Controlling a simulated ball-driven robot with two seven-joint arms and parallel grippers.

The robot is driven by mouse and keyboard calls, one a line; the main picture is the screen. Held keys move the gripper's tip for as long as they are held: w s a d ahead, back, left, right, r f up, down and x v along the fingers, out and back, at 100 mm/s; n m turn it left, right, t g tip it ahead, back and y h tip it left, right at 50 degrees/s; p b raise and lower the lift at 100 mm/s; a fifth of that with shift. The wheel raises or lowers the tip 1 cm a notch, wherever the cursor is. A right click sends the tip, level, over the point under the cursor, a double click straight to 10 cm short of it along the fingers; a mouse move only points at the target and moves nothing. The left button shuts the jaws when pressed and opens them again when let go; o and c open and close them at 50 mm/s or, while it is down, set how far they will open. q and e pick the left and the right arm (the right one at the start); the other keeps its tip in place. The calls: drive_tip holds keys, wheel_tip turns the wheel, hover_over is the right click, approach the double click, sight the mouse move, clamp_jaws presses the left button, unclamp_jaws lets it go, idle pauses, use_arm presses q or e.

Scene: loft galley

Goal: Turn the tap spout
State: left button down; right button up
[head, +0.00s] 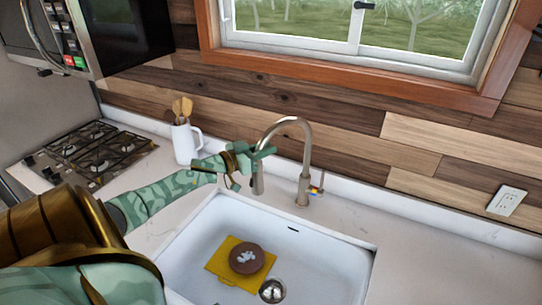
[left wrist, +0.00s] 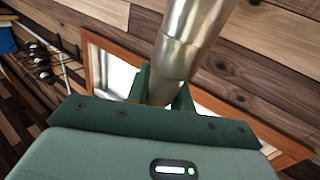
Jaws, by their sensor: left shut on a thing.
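The tap (head: 303,180) is a brushed-metal gooseneck standing on the counter behind the sink. Its spout (head: 287,122) arches to the left and its end hangs down over the sink's back left side. My left gripper (head: 262,158) comes in from the left and is shut on the spout's hanging end. In the left wrist view, the spout (left wrist: 188,40) runs down between the two green fingers (left wrist: 165,90). The fingers hide part of the spout. My right gripper is not in view.
The white sink (head: 325,260) holds a yellow cloth (head: 221,258), a brown round thing (head: 247,259) and a drain (head: 272,291). A white jug (head: 184,146) with wooden utensils stands left of the tap, near the gas hob (head: 90,150). Counter to the right is clear.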

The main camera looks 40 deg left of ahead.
use_arm(q)
drive_tip(key=shift+w+a, duration=0.15)
drive_tip(key=shift+a, duration=0.55)
drive_tip(key=c, duration=1.2)
unclamp_jaws()
drive_tip(key=shift+c, duration=0.2)
drive_tip(key=v, duration=1.6)
